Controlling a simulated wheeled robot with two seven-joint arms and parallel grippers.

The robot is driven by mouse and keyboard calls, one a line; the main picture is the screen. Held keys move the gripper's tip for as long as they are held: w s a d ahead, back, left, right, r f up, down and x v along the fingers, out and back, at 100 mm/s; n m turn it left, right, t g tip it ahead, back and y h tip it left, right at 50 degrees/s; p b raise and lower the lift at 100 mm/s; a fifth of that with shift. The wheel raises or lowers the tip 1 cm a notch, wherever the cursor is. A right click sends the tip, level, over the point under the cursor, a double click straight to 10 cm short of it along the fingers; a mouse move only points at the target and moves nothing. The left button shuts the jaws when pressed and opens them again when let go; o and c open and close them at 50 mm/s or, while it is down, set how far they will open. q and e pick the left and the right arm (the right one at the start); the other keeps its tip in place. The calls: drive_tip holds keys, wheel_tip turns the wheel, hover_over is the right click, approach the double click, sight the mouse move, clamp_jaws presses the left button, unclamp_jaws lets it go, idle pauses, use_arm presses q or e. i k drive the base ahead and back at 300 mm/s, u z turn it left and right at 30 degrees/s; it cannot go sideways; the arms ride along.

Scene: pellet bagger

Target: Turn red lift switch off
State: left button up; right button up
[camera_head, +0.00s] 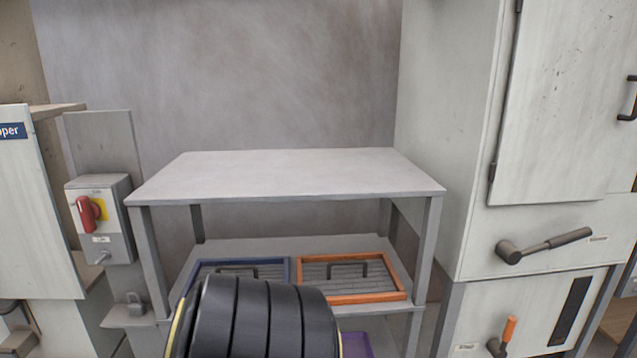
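The red lift switch (87,214) is a rotary handle on a yellow plate (101,208), on the front of a grey switch box (117,222) at the left. Its handle stands close to upright. A small label (101,239) sits below it, too small to read. A small metal part (103,258) sticks out at the bottom of the box. Neither of my grippers shows, and nothing touches the switch. A black ribbed part, apparently mine, fills the bottom middle and hides part of the shelves.
A grey shelf table (290,174) stands in the middle, its top bare. Below lie a blue-framed tray (287,266) and an orange-framed tray (366,298). A padlock (135,305) sits below the switch box. A pale cabinet (450,110) with a lever (545,246) stands right.

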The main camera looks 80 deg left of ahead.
sight(89, 212)
drive_tip(key=u, duration=1.3)
drive_tip(key=k, duration=0.1)
drive_tip(key=u, duration=2.5)
